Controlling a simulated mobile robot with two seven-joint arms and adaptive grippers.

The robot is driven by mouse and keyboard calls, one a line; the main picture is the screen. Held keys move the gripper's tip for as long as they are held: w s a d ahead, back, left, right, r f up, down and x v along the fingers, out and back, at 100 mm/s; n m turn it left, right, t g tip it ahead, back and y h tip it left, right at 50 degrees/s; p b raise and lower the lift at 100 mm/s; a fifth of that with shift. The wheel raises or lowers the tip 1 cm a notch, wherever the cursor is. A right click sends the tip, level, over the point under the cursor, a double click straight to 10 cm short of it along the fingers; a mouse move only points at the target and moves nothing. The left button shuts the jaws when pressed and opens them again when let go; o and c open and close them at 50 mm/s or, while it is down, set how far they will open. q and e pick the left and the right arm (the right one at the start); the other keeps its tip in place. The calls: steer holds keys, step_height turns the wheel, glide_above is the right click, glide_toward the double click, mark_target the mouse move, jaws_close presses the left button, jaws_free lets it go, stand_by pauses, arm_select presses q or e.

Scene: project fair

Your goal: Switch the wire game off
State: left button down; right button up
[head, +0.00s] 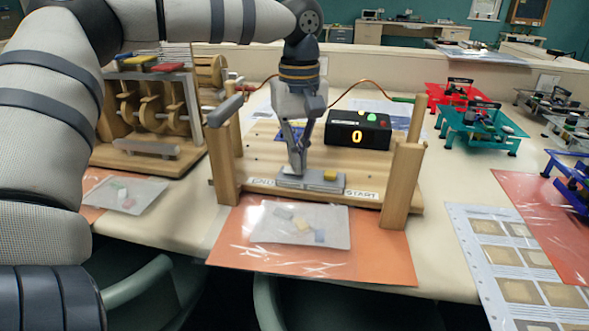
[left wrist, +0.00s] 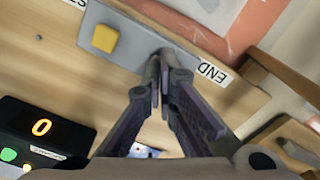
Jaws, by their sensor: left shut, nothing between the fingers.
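The wire game is a wooden base (head: 365,188) with upright posts, a copper wire (head: 349,86) and a black box (head: 358,130) showing an orange 0. The box has a green and a red button on top; its display also shows in the left wrist view (left wrist: 41,128). At the front edge, between the END and START labels, lies a grey plate (head: 312,185) with a yellow block (head: 330,174). In the left wrist view the yellow block (left wrist: 105,38) sits away from my fingertips. My left gripper (head: 298,173) is shut and empty, pointing down at the plate's END side. Contact is unclear.
A wooden cam machine (head: 150,110) stands at the left. Orange sheets with a clear bag (head: 300,226) lie in front of the game. Red and teal small stands (head: 482,122) and a sheet of samples (head: 500,240) are at the right. Wooden posts flank my gripper.

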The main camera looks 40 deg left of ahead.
arm_select(q)
steer(key=shift+f, duration=0.3)
steer(key=shift+r, duration=3.55)
